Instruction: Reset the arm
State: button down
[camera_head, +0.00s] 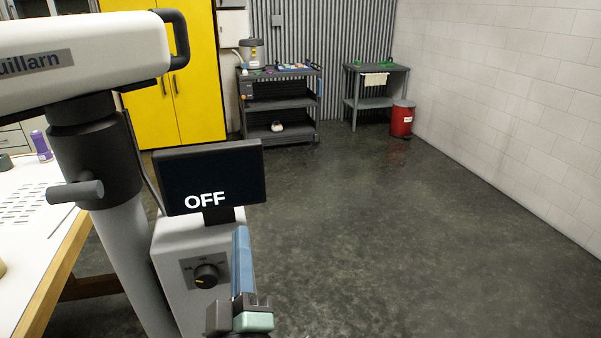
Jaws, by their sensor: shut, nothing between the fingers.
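My gripper (241,240) is at the lower middle of the head view, at the end of my arm. Its long blue-grey part points up in the picture, above a dark bracket and a pale green piece at the bottom edge. It is shut and empty. It appears in front of the right side of a white machine cabinet (177,248), just right of a black knob (206,276); I cannot tell whether it touches the cabinet. The rest of my arm is mostly below the picture.
The machine's screen (211,178) reads "OFF"; its thick white column and head (75,60) fill the left. A white-topped table (22,235) stands at far left. A yellow cabinet (196,90), dark cart (281,104) and red bin (402,119) stand behind. Floor (400,250) at right is clear.

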jog(key=s+d+r+m+t+h+p, duration=0.1)
jog(key=d+r+m+t, duration=0.15)
jog(key=r, duration=0.85)
jog(key=s+d+r+m+t+h+p, duration=0.15)
jog(key=r+m, duration=0.25)
jog(key=r, duration=0.6)
jog(key=s+d+r+m+t, duration=0.1)
jog(key=s+d+r+m, duration=0.1)
jog(key=s+r, duration=0.3)
jog(key=s+d+r+m+t, duration=0.1)
jog(key=s+r+m, duration=0.3)
jog(key=r, duration=0.7)
jog(key=shift+s+d+m+h, duration=0.35)
jog(key=shift+d+m+h, duration=0.1)
jog(key=shift+d, duration=0.3)
